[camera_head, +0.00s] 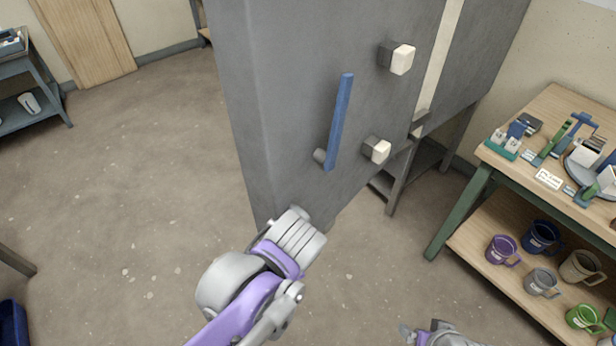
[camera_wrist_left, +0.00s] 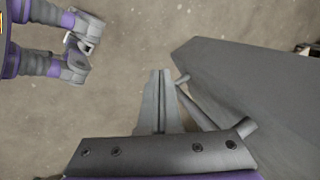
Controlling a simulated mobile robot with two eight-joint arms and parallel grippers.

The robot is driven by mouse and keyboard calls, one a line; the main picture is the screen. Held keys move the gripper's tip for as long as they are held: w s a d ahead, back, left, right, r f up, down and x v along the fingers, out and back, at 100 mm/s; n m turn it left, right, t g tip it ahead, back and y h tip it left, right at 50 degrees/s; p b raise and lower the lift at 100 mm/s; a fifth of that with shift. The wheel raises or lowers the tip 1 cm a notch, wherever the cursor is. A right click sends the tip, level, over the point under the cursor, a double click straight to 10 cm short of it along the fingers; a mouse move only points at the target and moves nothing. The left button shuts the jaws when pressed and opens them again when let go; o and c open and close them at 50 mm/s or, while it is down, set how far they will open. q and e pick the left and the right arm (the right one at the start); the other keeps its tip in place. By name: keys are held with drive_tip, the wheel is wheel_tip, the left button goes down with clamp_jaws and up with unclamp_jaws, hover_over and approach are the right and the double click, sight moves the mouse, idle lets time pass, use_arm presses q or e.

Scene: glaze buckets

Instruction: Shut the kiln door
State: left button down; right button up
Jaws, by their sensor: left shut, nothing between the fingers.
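The kiln door (camera_head: 285,110) is a large grey panel standing out at an angle, with a blue bar handle (camera_head: 339,125) on its face. The grey kiln body (camera_head: 478,50) shows behind it to the right. My left gripper (camera_wrist_left: 160,100) is shut and empty in the left wrist view, just left of the handle (camera_wrist_left: 203,108) and the door (camera_wrist_left: 260,85); I cannot tell whether it touches. In the head view my left wrist hides its fingers near the door's lower edge. My right gripper (camera_wrist_left: 80,45) shows at upper left in the wrist view; its jaw state is unclear.
Two pale-faced blocks (camera_head: 400,58) stick out of the door's face. A wooden bench (camera_head: 550,115) with tools stands at the right, with several mugs on its lower shelf. A blue-grey cart (camera_head: 45,75) is at the far left.

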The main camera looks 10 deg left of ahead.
use_arm(q)
drive_tip(key=w+d+r+m+t+y+p, duration=0.1)
drive_tip(key=w+d+r+m+y+p, duration=0.25)
drive_tip(key=d+r+m, duration=0.45)
drive_tip(key=w+d+r+m+t+y+p, duration=0.15)
drive_tip(key=w+d+r+m+p, duration=0.3)
drive_tip(key=r, duration=0.75)
approach(295, 183)
drive_tip(key=shift+g, duration=0.45)
drive_tip(key=x, duration=0.5)
drive_tip(key=shift+d+f+b, duration=0.3)
drive_tip(key=shift+d+b, duration=0.05)
drive_tip(key=shift+w+a, duration=0.4)
drive_tip(key=shift+a, duration=0.15)
use_arm(e)
wheel_tip(295, 183, up, 10)
drive_tip(key=w, duration=0.2)
drive_tip(key=shift+w+a, duration=0.15)
drive_tip(key=shift+a, duration=0.15)
drive_tip(key=shift+f, duration=0.1)
